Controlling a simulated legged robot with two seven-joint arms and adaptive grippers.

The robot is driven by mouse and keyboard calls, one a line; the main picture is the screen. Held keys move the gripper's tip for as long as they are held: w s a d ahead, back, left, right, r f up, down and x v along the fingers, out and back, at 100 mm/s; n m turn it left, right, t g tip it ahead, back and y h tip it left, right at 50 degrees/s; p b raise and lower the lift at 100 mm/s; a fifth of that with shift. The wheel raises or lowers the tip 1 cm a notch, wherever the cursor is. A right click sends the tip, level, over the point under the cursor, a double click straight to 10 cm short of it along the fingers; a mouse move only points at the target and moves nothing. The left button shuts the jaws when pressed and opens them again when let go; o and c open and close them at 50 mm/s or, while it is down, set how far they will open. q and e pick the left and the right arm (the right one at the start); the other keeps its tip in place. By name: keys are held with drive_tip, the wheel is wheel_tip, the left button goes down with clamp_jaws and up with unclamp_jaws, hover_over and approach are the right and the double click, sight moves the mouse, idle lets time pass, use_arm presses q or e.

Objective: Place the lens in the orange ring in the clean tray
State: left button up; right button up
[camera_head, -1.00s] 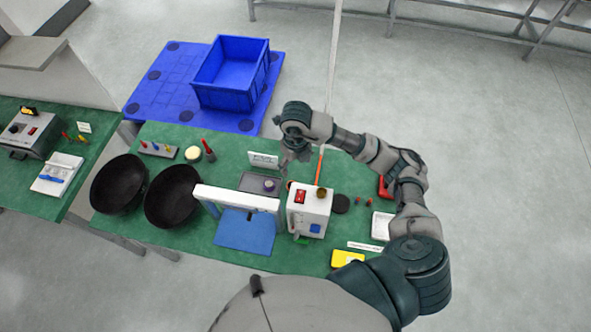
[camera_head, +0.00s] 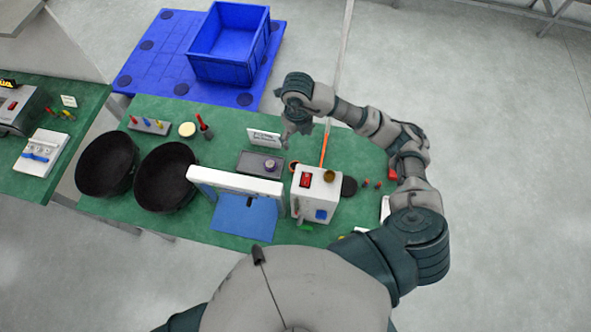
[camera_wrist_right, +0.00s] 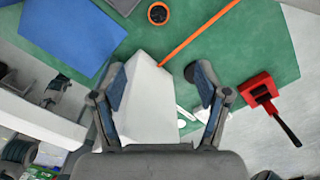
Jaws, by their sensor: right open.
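A grey tray (camera_head: 245,160) lies on the green bench with a small purple-topped round piece (camera_head: 270,164) on it. A small dark round piece with an orange rim (camera_head: 294,167) sits just right of the tray, partly hidden by a white box. A dark orange-rimmed ring (camera_wrist_right: 158,14) shows at the top of the right wrist view. I cannot make out a lens in it. My right gripper (camera_head: 287,140) is above the far side of the bench, near the tray's upper right corner. In the right wrist view its fingers (camera_wrist_right: 160,86) are apart and hold nothing. My left gripper is out of view.
A white box with a red switch (camera_head: 305,180) and a white frame over a blue mat (camera_head: 245,216) stand in front. Two black bowls (camera_head: 107,165) are on the left. An orange stick (camera_head: 325,148) lies behind the box. A blue crate (camera_head: 228,68) is beyond the bench.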

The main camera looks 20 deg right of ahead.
wheel_tip(320, 180, down, 4)
drive_tip(key=b, duration=0.2)
hover_over(296, 161)
drive_tip(key=s, duration=0.3)
drive_tip(key=f, duration=1.1)
drive_tip(key=shift+w+a, duration=0.15)
drive_tip(key=shift+a, duration=0.1)
drive_tip(key=shift+a+f, duration=0.35)
drive_tip(key=shift+f, duration=0.15)
drive_tip(key=f, duration=0.4)
drive_tip(key=shift+w+f+p, duration=0.25)
drive_tip(key=shift+f+p, duration=0.05)
drive_tip(key=shift+p, duration=0.05)
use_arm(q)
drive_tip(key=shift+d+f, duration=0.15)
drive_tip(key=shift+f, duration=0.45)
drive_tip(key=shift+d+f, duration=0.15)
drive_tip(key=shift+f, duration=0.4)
use_arm(e)
drive_tip(key=shift+d+f, duration=0.2)
drive_tip(key=shift+d, duration=0.15)
drive_tip(key=shift+a, duration=0.3)
drive_tip(key=c, duration=0.9)
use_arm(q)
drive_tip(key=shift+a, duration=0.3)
use_arm(e)
drive_tip(key=shift+a, duration=0.1)
drive_tip(key=shift+c, duration=0.2)
